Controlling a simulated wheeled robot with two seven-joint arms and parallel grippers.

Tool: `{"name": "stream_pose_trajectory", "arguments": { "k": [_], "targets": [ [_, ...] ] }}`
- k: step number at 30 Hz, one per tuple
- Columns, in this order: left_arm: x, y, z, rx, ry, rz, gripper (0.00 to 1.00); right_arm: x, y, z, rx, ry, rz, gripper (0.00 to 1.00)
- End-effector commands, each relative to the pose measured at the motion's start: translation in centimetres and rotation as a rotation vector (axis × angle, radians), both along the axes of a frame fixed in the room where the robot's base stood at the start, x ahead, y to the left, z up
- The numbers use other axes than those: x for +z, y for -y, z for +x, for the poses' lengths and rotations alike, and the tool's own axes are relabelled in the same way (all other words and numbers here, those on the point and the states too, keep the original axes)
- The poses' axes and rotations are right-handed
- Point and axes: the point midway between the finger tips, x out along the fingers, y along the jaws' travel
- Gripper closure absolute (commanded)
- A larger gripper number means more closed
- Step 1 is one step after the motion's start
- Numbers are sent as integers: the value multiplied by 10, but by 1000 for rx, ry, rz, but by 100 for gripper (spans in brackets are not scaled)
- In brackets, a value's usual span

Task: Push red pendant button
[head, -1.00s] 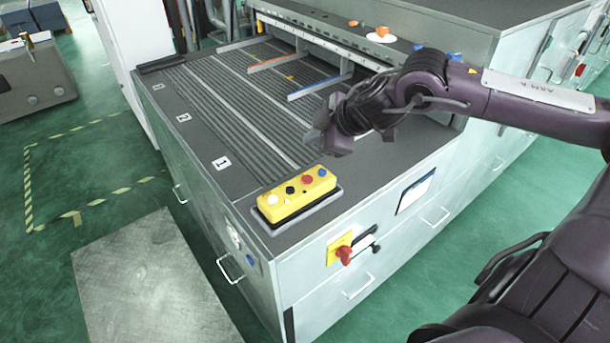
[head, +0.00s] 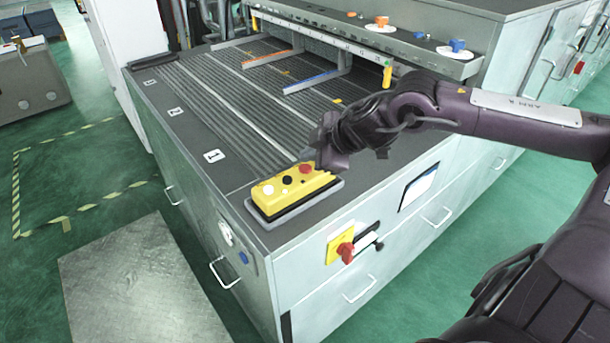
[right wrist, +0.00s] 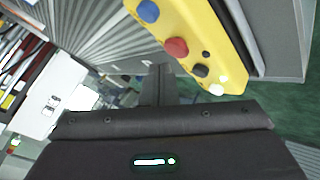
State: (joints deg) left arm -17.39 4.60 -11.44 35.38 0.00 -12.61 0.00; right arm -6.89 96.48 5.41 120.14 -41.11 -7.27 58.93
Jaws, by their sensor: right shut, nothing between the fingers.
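The yellow pendant (head: 292,190) lies in a dark tray on the front corner of the grey machine top. Its red button (head: 306,168) shows between the black button and my gripper. In the right wrist view the red button (right wrist: 176,47) sits between the blue button (right wrist: 148,12) and the black button (right wrist: 200,71). My right gripper (head: 318,158) is shut and empty, close to the red button's end of the pendant. In the head view it hides the blue button. I cannot tell from the head view whether it touches the pendant. My left gripper is not in view.
A red rotary switch on a yellow plate (head: 341,246) is on the machine's front face. The ribbed bed (head: 235,105) lies behind the pendant, with orange and blue bars across it. A grey plate (head: 140,285) lies on the green floor at left.

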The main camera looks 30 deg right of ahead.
Motion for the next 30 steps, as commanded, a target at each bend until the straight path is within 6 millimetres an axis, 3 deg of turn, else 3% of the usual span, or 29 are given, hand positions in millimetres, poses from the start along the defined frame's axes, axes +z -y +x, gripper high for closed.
{"name": "stream_pose_trajectory", "arguments": {
  "k": [30],
  "targets": [
    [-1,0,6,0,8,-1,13,-2,0,0,0,0,0,100]
  ]
}}
